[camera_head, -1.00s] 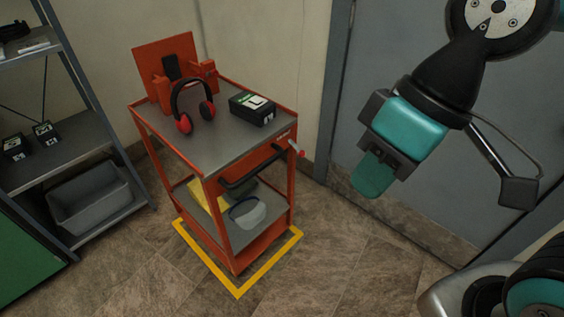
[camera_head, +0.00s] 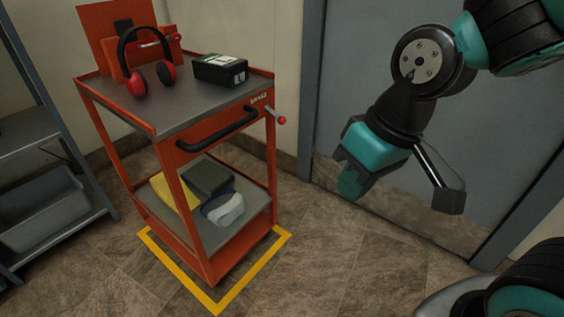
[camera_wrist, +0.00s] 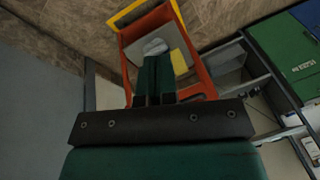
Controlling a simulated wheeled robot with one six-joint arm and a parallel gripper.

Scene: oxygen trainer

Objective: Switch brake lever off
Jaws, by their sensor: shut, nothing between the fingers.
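In the wrist view my gripper's green fingers (camera_wrist: 156,76) are together and point toward the cart (camera_wrist: 133,56). I cannot make out the lever in the wrist view.
The cart's top holds red headphones (camera_head: 146,62) and a black box (camera_head: 220,70). Its lower shelf holds goggles (camera_head: 222,208) and a yellow item (camera_head: 178,190). Yellow tape (camera_head: 218,303) marks the floor around it. A shelf rack (camera_head: 40,140) stands left; a grey door (camera_head: 400,60) is behind my arm.

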